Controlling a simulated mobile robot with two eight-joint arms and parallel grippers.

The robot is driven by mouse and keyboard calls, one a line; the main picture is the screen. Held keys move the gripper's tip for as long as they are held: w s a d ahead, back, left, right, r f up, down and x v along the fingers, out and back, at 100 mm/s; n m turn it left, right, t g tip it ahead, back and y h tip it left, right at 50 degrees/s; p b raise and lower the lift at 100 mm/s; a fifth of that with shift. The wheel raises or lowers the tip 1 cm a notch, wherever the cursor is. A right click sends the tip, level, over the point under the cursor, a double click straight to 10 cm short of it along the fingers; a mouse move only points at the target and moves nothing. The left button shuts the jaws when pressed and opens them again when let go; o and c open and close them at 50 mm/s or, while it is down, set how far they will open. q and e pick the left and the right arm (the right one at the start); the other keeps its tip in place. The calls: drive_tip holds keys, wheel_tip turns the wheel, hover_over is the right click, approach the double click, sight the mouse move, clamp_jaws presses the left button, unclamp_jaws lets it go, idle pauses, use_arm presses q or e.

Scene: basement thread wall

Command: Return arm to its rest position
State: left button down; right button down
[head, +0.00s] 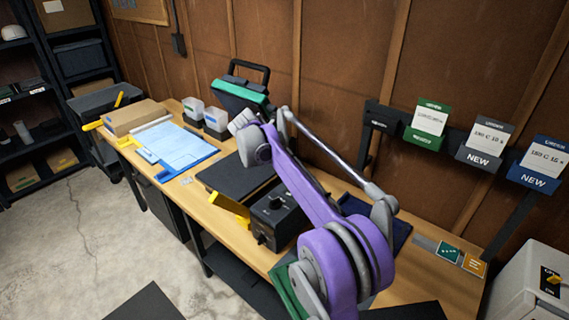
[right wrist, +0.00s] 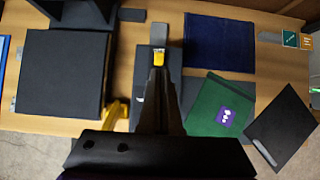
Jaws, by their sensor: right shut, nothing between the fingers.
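My purple and grey right arm (head: 315,205) rises from the lower right of the head view and reaches across the worktable. I cannot make out its gripper there. In the right wrist view my right gripper (right wrist: 158,78) is shut and empty, its dark fingers together above the table. A black box (right wrist: 143,90) lies below them, partly hidden. A small yellow piece (right wrist: 159,57) shows just beyond the fingertips; I cannot tell whether they touch it. My left arm and gripper are not in view.
The wooden table (head: 437,282) carries a black plate (head: 232,172), a knobbed black box (head: 275,218), a blue mat (right wrist: 220,42) and a green cloth (right wrist: 207,108). A wall rail (head: 383,115) with hanging cards stands behind. Concrete floor (head: 80,240) is open at left.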

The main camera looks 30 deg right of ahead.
drive_tip(key=shift+s, duration=0.1)
drive_tip(key=s+a+m+t+y, duration=0.1)
drive_tip(key=s+a+m+y, duration=0.1)
drive_tip(key=s+a+m, duration=0.55)
drive_tip(key=s+a+m+t+y, duration=0.15)
drive_tip(key=s+m, duration=0.25)
drive_tip(key=s, duration=0.6)
drive_tip(key=s+a+f+m+y, duration=0.1)
drive_tip(key=s+a+f+m, duration=0.1)
drive_tip(key=s, duration=0.3)
drive_tip(key=s+a+f+m+y, duration=0.1)
drive_tip(key=s+a+f+m, duration=0.2)
drive_tip(key=s+f+m, duration=0.2)
drive_tip(key=s+a+f+m+t+y, duration=0.1)
drive_tip(key=s+a+f+m, duration=0.2)
drive_tip(key=s, duration=0.4)
drive_tip(key=shift+f+m, duration=0.45)
drive_tip(key=shift+f, duration=0.15)
